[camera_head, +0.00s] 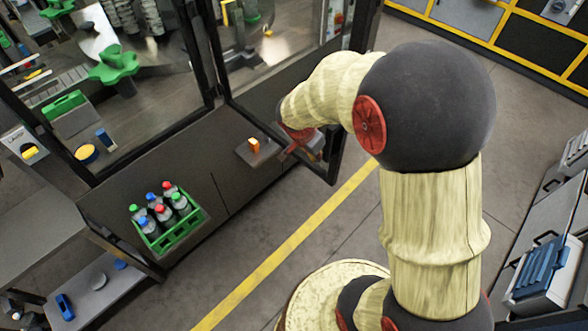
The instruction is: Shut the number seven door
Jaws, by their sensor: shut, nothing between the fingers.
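A tall glass door with a black frame (332,168) stands swung out from the machine, right of centre. No number seven is readable on it, so I cannot tell its number. My arm reaches across from the right, and my gripper (297,153) is at the lower part of this door. The gripper is shut and empty. It is small and partly hidden by my wrist, and I cannot tell whether it touches the frame. Another black-framed glass panel (201,60) stands to the left, in line with the machine front.
A green crate (186,229) with several capped bottles sits on the dark machine base. A small ledge (263,157) with an orange block (254,145) juts out near my gripper. A yellow floor line (283,254) runs past open floor. A bench with a blue item (540,270) stands at right.

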